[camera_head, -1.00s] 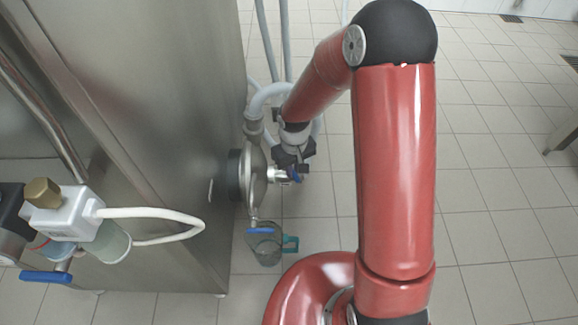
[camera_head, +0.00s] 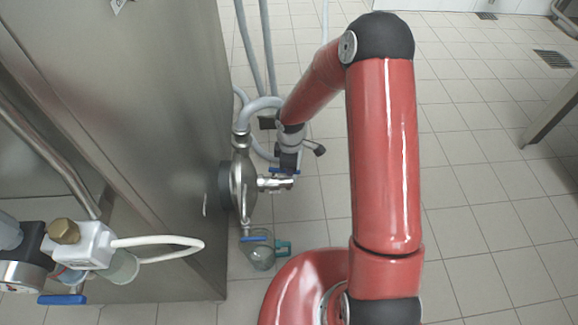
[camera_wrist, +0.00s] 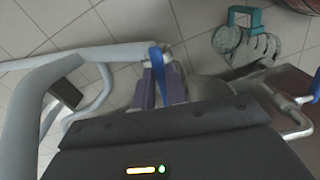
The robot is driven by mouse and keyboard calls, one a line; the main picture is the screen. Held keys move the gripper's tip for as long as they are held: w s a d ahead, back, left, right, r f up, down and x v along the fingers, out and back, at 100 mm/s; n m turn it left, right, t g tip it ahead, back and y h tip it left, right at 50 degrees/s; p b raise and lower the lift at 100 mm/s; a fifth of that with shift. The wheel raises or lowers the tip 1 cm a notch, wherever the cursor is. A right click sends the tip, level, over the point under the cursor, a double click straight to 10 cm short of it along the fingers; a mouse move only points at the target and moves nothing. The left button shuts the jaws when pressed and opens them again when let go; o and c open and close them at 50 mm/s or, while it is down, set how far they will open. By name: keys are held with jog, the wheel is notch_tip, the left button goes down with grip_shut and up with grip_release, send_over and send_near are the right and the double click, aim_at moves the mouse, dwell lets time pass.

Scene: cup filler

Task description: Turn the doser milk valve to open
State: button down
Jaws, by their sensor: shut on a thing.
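The doser (camera_head: 243,188) is a rounded silver body mounted on the side of the steel cabinet. A short silver valve pipe (camera_head: 272,183) sticks out from it to the right. The pipe's blue milk valve handle (camera_head: 284,171) shows just below my gripper (camera_head: 288,163). In the wrist view, my gripper (camera_wrist: 164,84) has its two purple-grey fingers shut on the blue milk valve handle (camera_wrist: 156,60), whose upper end stands out past them.
A clear jug (camera_head: 261,256) with a teal handle is below the doser's lower blue-handled outlet (camera_head: 254,239). Grey hoses (camera_head: 262,105) run behind my gripper. The steel cabinet (camera_head: 165,130) stands left. Tiled floor (camera_head: 470,210) is open to the right.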

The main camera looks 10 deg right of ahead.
jog(key=shift+w+r+n+p, duration=0.1)
jog(key=shift+w+n+p, duration=0.4)
jog(key=shift+n, duration=0.6)
jog(key=shift+w, duration=0.1)
jog(key=c, duration=1.4)
grip_release()
jog(key=shift+c, duration=0.2)
notch_tip(320, 180, up, 8)
jog(key=p, duration=0.1)
